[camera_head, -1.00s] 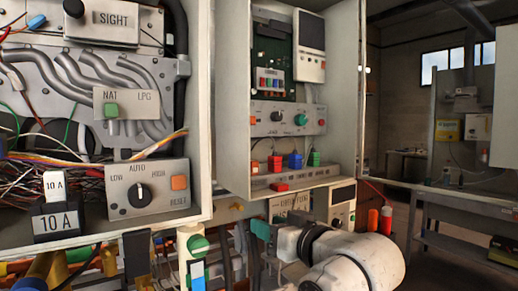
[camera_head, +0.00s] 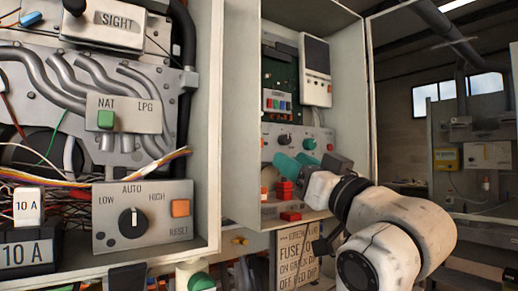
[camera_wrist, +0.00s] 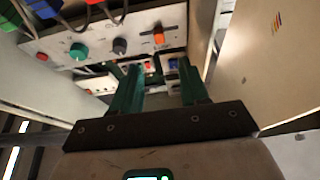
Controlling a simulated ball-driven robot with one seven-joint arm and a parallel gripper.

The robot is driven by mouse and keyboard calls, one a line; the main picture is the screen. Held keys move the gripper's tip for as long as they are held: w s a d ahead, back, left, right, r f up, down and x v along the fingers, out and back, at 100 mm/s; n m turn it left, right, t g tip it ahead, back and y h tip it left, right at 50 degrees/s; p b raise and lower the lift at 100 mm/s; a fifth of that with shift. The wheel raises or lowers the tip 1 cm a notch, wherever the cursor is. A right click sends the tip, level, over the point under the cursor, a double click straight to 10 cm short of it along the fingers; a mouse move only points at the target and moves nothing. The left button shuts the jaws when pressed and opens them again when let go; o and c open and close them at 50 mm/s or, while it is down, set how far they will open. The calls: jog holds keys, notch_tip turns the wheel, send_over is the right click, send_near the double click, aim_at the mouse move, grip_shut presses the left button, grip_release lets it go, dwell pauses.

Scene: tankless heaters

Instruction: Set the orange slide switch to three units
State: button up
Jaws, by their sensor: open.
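The orange slide switch (camera_wrist: 158,37) sits on a grey control panel (camera_wrist: 105,30) in the wrist view, beside a dark knob (camera_wrist: 120,45) and a green knob (camera_wrist: 78,51). Its scale and setting are too small to read. My gripper (camera_wrist: 159,66) is open and empty, its two green fingers apart. The switch shows beyond the fingertips, with no visible contact. In the head view my gripper (camera_head: 287,161) is in front of the lower part of the same panel (camera_head: 325,133). I cannot make out the orange switch there.
A nearer cabinet on the left carries a rotary dial (camera_head: 132,223), an orange reset button (camera_head: 180,208) and a green NAT/LPG switch (camera_head: 106,119). Cabinet walls flank the panel. Red blocks (camera_head: 285,190) sit below it, and cables show near the panel in the wrist view.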

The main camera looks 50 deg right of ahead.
jog(key=w+r+p, duration=0.1)
jog(key=p, duration=0.3)
jog(key=w+p, duration=0.1)
jog(key=p, duration=0.3)
jog(key=shift+w+d+r+p, duration=0.1)
jog(key=shift+d+r+p, duration=0.1)
jog(key=shift+r+p, duration=0.15)
jog(key=shift+w+p, duration=0.1)
jog(key=shift+p, duration=0.4)
jog(key=x, duration=0.5)
jog(key=p+x, duration=0.1)
jog(key=x, duration=0.1)
jog(key=shift+w+d+f, duration=0.1)
jog(key=shift+w+d, duration=0.15)
jog(key=shift+w, duration=0.2)
grip_shut()
